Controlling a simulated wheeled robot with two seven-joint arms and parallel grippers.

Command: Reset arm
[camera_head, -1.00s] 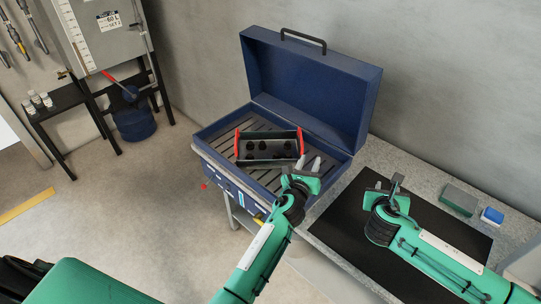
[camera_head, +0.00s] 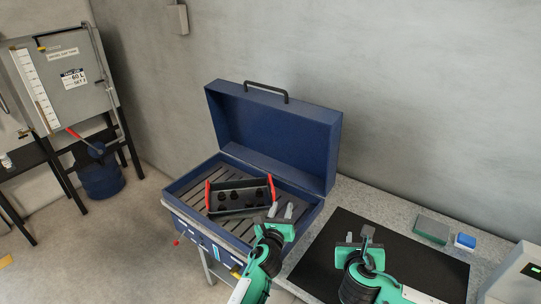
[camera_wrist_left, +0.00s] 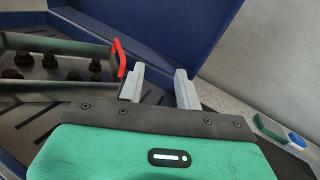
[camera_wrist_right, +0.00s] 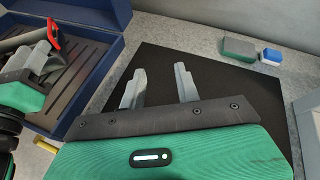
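My left gripper (camera_head: 280,211) is over the front right part of the blue open-lidded box (camera_head: 183,202), beside the right red handle of a dark tray. In the left wrist view its fingers (camera_wrist_left: 158,85) stand apart with nothing between them. My right gripper (camera_head: 358,238) is above the black mat on the counter. In the right wrist view its fingers (camera_wrist_right: 160,88) are also apart and empty. The tray (camera_head: 238,196) has red ends, holds several dark round pieces and rests on the slatted floor of the box.
The black mat (camera_head: 420,270) lies on a speckled counter right of the box. A green-grey block (camera_head: 431,229) and a blue-white block (camera_head: 465,241) lie at its back edge. A grey box (camera_head: 515,275) stands at the far right. A grey tank (camera_head: 62,75) stands at the left.

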